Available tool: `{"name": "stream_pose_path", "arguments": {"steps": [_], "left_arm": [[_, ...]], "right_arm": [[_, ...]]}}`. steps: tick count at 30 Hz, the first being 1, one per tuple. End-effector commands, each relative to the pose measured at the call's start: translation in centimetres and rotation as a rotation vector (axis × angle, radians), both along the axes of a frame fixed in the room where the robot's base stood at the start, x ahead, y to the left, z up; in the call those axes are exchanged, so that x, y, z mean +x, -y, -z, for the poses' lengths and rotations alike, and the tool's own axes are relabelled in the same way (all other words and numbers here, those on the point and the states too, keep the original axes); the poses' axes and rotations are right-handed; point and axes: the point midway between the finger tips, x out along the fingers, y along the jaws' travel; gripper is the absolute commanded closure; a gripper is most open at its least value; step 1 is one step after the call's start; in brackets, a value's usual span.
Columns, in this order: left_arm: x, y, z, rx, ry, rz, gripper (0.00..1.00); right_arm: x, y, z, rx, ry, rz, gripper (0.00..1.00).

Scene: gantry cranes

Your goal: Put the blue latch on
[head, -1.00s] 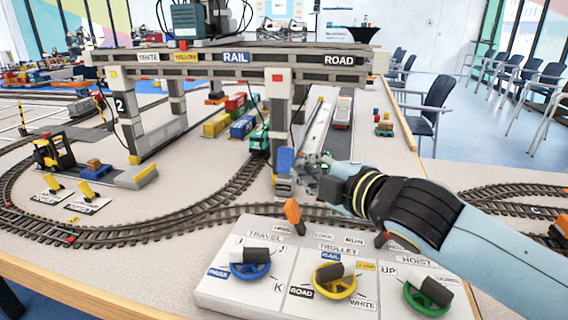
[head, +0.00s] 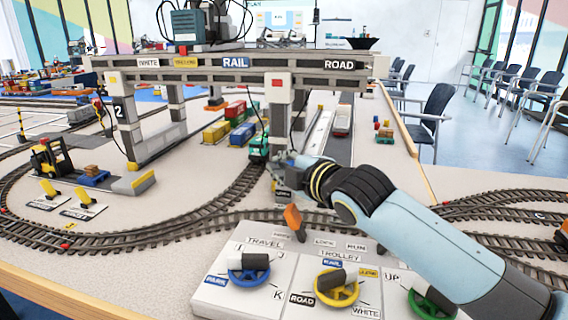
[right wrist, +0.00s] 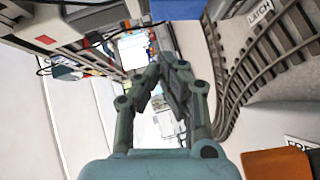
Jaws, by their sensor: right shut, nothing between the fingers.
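The gantry crane (head: 230,70) stands over the tracks, with a white-and-grey near leg. My right gripper (head: 283,166) is at the lower part of this leg, and its fingers are small and partly hidden there. In the right wrist view its fingers (right wrist: 172,70) are closed together with nothing between them. The blue latch is not clear in the head view, where my gripper covers that spot. A dark blue block (right wrist: 178,9) at the top edge of the wrist view may be it. A LATCH label (right wrist: 260,13) lies by the track. My left gripper is not in view.
A white control panel (head: 220,300) with blue, yellow and green handwheels is in front. An orange lever (head: 293,217) stands behind it. Curved track (head: 150,232) runs around the near leg. A yellow forklift (head: 50,158) stands at the left.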

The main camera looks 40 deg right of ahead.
Motion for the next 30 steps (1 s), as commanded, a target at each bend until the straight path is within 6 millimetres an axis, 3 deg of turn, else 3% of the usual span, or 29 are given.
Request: {"name": "stream_pose_path", "arguments": {"steps": [2, 9, 23, 30], "left_arm": [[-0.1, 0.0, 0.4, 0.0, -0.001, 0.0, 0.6], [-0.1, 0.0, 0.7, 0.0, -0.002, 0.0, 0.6], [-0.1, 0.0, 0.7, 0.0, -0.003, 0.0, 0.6], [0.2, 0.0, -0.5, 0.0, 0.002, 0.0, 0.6]], "right_arm": [[1.5, 0.2, 0.4, 0.001, 0.0, 0.0, 1.0], [3.2, 2.6, 1.2, -0.002, -0.001, -0.001, 1.0], [3.5, 3.0, 1.2, 0.0, -0.001, 0.0, 1.0], [3.7, 3.2, 0.7, 0.032, -0.027, 0.0, 1.0]]}}
